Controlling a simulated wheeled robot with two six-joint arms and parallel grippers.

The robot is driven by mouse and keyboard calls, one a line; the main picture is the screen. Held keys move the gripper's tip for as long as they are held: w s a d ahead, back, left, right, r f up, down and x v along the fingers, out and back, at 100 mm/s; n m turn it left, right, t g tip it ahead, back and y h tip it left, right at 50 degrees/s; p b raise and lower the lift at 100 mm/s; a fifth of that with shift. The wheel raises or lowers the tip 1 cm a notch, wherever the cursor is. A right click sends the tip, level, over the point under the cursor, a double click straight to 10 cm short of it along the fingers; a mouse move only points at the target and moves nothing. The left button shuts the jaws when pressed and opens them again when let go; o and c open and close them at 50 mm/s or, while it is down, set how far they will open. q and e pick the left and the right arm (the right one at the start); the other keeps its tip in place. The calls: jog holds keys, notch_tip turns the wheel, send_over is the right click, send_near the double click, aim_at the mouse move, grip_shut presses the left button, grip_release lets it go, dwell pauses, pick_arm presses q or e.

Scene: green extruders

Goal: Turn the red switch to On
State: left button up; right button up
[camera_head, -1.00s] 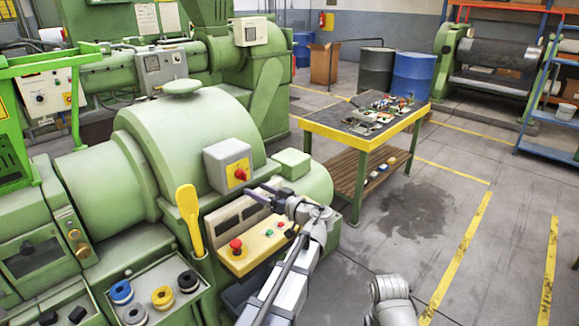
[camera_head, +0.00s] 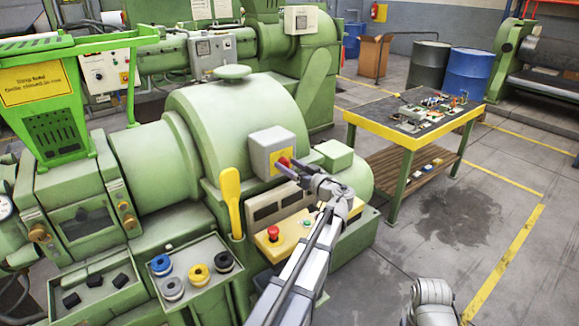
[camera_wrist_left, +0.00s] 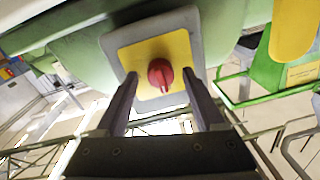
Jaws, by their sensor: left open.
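The red switch (camera_head: 284,161) is a rotary knob on a yellow plate, on the front of a grey box (camera_head: 268,141) fixed to the green machine. In the left wrist view the red switch (camera_wrist_left: 160,73) faces me near the middle, its ridge running roughly up and down in the picture. No On or Off marking is legible. My left gripper (camera_head: 288,168) is open right at the switch. In the left wrist view its fingertips (camera_wrist_left: 160,76) stand on either side of the knob, with gaps showing. Contact cannot be told.
Below the switch is a yellow control panel (camera_head: 268,256) with a red button (camera_head: 273,233). A yellow paddle-shaped handle (camera_head: 231,200) stands left of it. A tray (camera_head: 205,298) holds several rings. A yellow-edged work table (camera_head: 383,132) stands right, with open floor in front.

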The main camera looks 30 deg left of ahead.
pick_arm(q)
jog(key=shift+c, duration=0.3)
grip_shut()
dwell(0.3)
